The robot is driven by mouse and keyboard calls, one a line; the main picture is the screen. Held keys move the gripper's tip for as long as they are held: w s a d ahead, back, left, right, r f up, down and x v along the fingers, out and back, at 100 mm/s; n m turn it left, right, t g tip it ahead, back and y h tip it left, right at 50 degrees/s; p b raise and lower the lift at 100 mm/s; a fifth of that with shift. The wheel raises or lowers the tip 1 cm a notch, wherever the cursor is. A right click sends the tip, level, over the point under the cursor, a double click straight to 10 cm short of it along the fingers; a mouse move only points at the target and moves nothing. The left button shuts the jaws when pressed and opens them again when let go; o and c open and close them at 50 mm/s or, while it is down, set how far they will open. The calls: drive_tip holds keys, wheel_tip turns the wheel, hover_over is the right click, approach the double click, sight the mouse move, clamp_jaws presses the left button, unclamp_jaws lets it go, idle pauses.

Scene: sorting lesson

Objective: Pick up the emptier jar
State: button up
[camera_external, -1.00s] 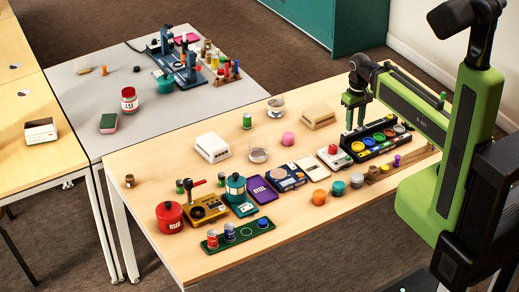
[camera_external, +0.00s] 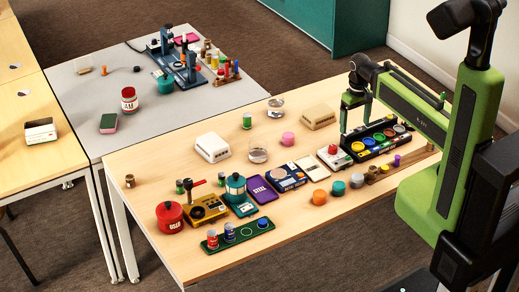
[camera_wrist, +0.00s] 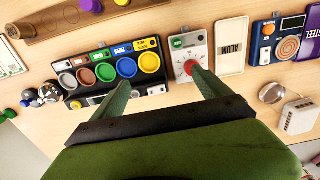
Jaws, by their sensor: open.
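Two clear glass jars stand on the wooden table. One jar (camera_external: 276,107) is toward the back edge and looks greyish inside. A round glass-like thing (camera_wrist: 271,93), perhaps one of these jars, shows at the right in the wrist view. My gripper (camera_external: 356,124) is open and empty, to the right of both jars, above the row of trays. Its fingers (camera_wrist: 157,80) reach over the table in the wrist view.
A tray of coloured cups (camera_external: 381,139) and a red-knobbed box (camera_external: 334,157) lie below my gripper. A red-labelled jar (camera_external: 129,99) is on the grey table.

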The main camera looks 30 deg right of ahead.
drive_tip(key=w+a+r+n+p, duration=0.3)
drive_tip(key=w+a+n, duration=0.95)
drive_tip(key=w, duration=0.35)
wheel_tip(320, 180, up, 3)
drive_tip(key=n+p, duration=0.3)
drive_tip(key=n, duration=0.1)
hover_over(258, 151)
drive_tip(key=w+d, duration=0.1)
drive_tip(key=w, duration=0.2)
drive_tip(key=f+b, duration=1.3)
drive_tip(key=shift+s+d, duration=0.1)
drive_tip(key=shift+d, duration=0.1)
drive_tip(key=f+b, duration=0.5)
drive_tip(key=shift+d+f, duration=0.1)
drive_tip(key=shift+d, duration=0.15)
drive_tip(key=shift+r, duration=0.2)
